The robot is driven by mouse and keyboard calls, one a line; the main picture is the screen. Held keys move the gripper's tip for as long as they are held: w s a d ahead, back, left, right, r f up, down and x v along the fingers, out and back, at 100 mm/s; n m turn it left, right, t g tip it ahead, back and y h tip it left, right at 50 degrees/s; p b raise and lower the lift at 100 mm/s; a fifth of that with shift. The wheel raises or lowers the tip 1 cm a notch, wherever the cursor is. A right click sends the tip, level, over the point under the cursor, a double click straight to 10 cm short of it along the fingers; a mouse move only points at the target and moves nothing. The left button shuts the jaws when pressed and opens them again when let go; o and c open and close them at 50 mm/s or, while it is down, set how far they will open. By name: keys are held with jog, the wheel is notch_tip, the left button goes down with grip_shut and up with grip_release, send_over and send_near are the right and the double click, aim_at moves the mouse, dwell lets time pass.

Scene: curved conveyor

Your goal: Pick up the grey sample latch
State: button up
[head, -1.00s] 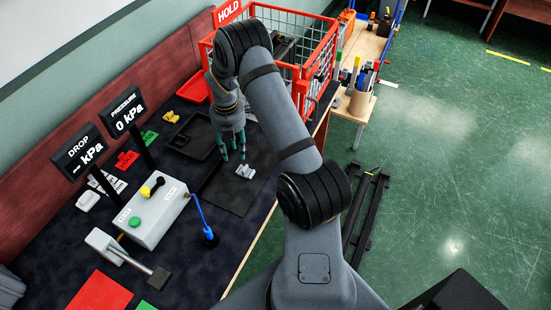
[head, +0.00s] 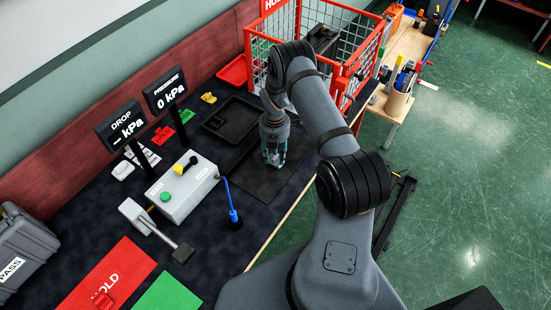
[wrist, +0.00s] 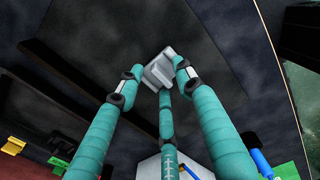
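The small grey sample latch (wrist: 158,70) shows between my fingertips in the wrist view, over a dark mat. In the head view my fingers hide most or all of it. My gripper (wrist: 157,76) has three teal fingers pointing down, spread around the latch, one on each side and one in front. The right fingertip looks very close to the latch; I cannot tell whether it touches. In the head view my gripper (head: 274,163) is low over the dark mat (head: 262,188).
A black tray (head: 232,117) lies behind the mat, and a red wire basket (head: 338,85) stands beyond my arm. Red and green mats lie in front.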

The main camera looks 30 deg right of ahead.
jog(key=shift+f, duration=0.1)
jog(key=shift+c, duration=1)
grip_shut()
